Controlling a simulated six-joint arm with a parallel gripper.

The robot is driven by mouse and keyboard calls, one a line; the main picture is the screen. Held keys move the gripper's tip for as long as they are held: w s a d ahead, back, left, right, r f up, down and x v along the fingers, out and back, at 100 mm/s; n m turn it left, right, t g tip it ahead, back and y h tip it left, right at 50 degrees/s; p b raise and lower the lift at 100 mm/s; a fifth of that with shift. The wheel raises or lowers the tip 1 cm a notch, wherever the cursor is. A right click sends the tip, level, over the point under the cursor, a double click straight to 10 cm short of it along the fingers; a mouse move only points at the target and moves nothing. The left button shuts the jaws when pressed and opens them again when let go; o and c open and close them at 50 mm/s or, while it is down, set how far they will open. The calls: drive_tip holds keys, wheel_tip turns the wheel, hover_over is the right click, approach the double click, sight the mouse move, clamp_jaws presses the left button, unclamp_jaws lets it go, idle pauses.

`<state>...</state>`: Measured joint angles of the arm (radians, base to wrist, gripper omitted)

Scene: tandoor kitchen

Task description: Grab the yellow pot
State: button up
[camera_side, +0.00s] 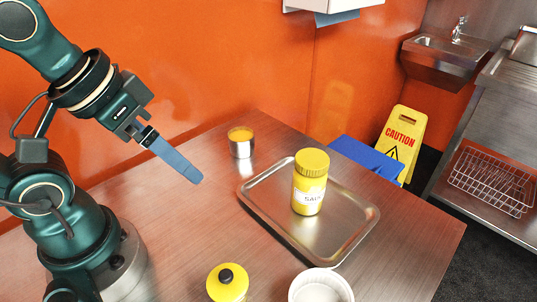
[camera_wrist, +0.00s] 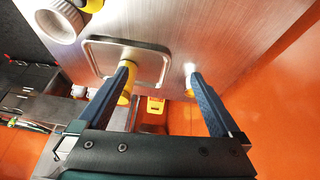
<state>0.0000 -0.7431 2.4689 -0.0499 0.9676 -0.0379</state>
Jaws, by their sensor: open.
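The yellow pot (camera_side: 227,284) stands on the table at the bottom of the side view. It has a yellow lid with a black knob, and its lower part is cut off by the frame edge. In the wrist view only a bit of the yellow pot (camera_wrist: 98,9) shows at the top left edge. My gripper (camera_side: 192,174) is open and empty, raised above the back left of the table, well away from the pot. In the wrist view the two blue fingers of my gripper (camera_wrist: 161,74) are spread wide, with nothing between them but table and tray edge.
A metal tray (camera_side: 262,208) holds a yellow-lidded jar (camera_side: 309,190). A small metal cup (camera_side: 241,147) with yellow contents stands behind the tray. A white ramekin (camera_side: 320,288) is right of the pot. An orange wall (camera_side: 215,60) borders the table's back. Table left of the tray is clear.

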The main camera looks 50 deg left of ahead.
drive_tip(key=d+n+g+h, duration=0.2)
drive_tip(key=d+g, duration=0.2)
drive_tip(key=g, duration=0.1)
drive_tip(key=n+g+h, duration=0.4)
drive_tip(key=g+h, duration=0.1)
drive_tip(key=g, duration=0.3)
hover_over(230, 267)
drive_tip(key=w+a, duration=0.2)
drive_tip(key=w, duration=0.1)
wheel_tip(230, 267, down, 8)
drive_tip(key=f+g, duration=0.1)
drive_tip(key=f+n+g+h, duration=0.1)
drive_tip(key=f, duration=0.1)
drive_tip(key=shift+s+d+f, duration=0.2)
drive_tip(key=shift+f, duration=0.05)
drive_tip(key=shift+s+d+f+n+h, duration=0.1)
drive_tip(key=shift+s+f+n+h, duration=0.2)
drive_tip(key=shift+s+f, duration=0.1)
drive_tip(key=shift+x, duration=2.45)
drive_tip(key=shift+r, duration=0.1)
clamp_jaws()
